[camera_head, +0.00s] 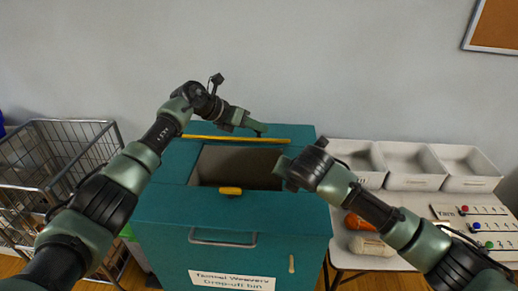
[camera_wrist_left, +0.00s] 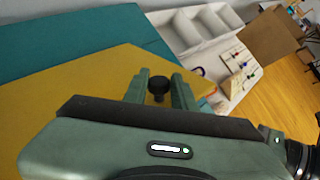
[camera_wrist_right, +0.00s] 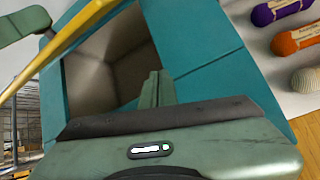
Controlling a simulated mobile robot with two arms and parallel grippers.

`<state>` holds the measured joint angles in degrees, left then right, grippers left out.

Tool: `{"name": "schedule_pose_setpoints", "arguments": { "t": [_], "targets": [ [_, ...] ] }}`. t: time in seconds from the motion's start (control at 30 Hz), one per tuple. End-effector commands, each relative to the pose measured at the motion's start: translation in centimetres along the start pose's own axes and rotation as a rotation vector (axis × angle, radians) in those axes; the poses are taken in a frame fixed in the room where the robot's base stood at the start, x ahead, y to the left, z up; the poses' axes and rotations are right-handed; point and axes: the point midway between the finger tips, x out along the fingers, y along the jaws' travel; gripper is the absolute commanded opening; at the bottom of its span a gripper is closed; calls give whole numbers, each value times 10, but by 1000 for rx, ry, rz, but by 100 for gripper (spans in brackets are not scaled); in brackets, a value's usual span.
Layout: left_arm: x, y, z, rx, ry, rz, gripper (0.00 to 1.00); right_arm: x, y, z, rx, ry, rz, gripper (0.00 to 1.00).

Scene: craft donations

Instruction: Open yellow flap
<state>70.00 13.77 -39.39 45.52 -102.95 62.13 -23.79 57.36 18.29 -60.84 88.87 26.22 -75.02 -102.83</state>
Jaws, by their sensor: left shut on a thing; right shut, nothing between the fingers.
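The teal drop-off bin (camera_head: 160,225) has its square opening (camera_head: 235,166) uncovered, with a dark hollow inside. The yellow flap (camera_head: 235,139) shows as a thin strip, nearly edge-on, behind the opening. It fills much of the left wrist view (camera_wrist_left: 85,95) as a broad yellow sheet. A black knob (camera_wrist_left: 159,86) stands on the flap, between the fingers of my left gripper (camera_head: 262,128). That gripper is shut on the knob. My right gripper (camera_head: 281,176) is shut and empty, over the opening's right edge. It also shows in the right wrist view (camera_wrist_right: 158,88).
A yellow catch (camera_head: 230,191) is at the opening's front edge, above a grey handle (camera_head: 222,240). A wire cart (camera_head: 60,160) stands left. A white table (camera_head: 350,262) with white trays (camera_head: 412,182) and yarn bundles stands close on the right. The wall is behind.

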Motion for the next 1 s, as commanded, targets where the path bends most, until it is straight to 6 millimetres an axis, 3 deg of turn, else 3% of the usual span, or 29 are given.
{"name": "schedule_pose_setpoints", "arguments": {
  "t": [0.1, 0.3, 0.57, 0.77, 1.0],
  "targets": [
    [0, 4, -3, -2, 3, 8, 0, -14, 31, -24, -177, -119, -12, 0],
    [0, 4, -3, -2, 4, 8, 0, -52, 69, -40, -341, -321, -27, 0],
    [0, 4, -3, -2, 5, 8, 0, -83, 90, -44, -396, -454, -36, 0],
    [0, 4, -3, -2, 5, 8, 0, -68, 91, -35, -399, -465, -41, 0],
    [0, 4, -3, -2, 6, 8, 0, -23, 94, -13, -398, -463, -42, 0]
  ]
}}
